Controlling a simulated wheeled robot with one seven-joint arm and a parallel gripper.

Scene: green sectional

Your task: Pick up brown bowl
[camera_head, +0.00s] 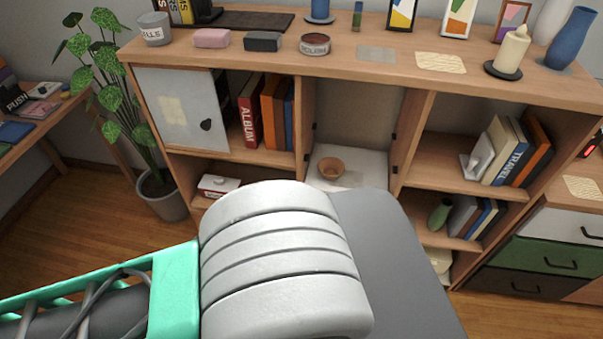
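A small brown bowl (331,168) sits upright on a white surface (356,162) in the middle bay of the wooden shelf unit. The bowl is seen from above and looks empty. Grey and green links of my arm fill the lower middle of the head view, in front of and below the bowl. My gripper is not in view, so its state and its distance from the bowl are not shown.
The shelf unit's top (350,70) carries a candle (512,46), a blue vase (572,38) and a round tin (314,44). Books (268,108) stand left of the bowl's bay. A potted plant (165,194) stands on the floor at left. Drawers (545,256) stand at right.

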